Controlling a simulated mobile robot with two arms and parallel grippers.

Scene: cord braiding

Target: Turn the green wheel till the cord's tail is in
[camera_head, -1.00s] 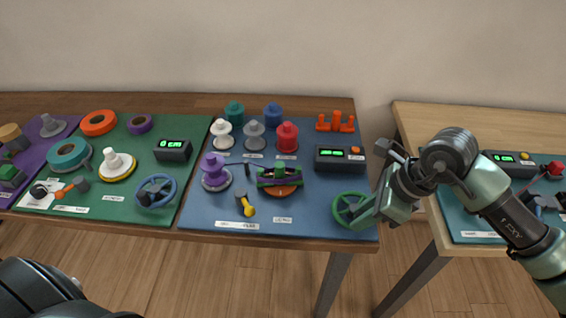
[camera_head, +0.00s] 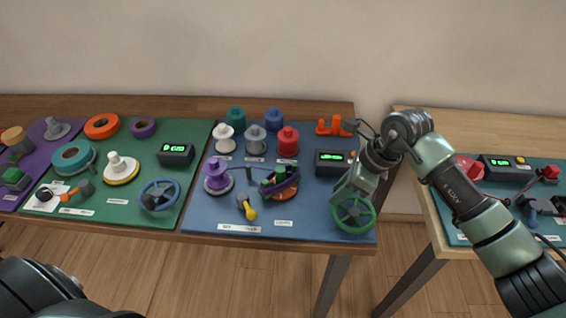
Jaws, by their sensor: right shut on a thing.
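The green wheel (camera_head: 361,228) stands at the front right corner of the blue mat (camera_head: 310,222). My right gripper (camera_head: 346,199) is shut on the upper left part of its rim. The gripper hides that part of the wheel. A green and purple braiding device (camera_head: 279,180) sits tilted on an orange round base (camera_head: 285,195), left of the wheel. A short dark piece, perhaps the cord (camera_head: 240,168), runs between the purple spool (camera_head: 216,177) and the device. I cannot make out the cord's tail. My left gripper is not in view.
A display box (camera_head: 334,165) with green digits stands behind the wheel. White, grey and red spools (camera_head: 288,142) and an orange rack (camera_head: 335,127) stand farther back. A yellow-handled tool (camera_head: 247,207) lies at the front. A gap separates this table from the right one (camera_head: 440,242).

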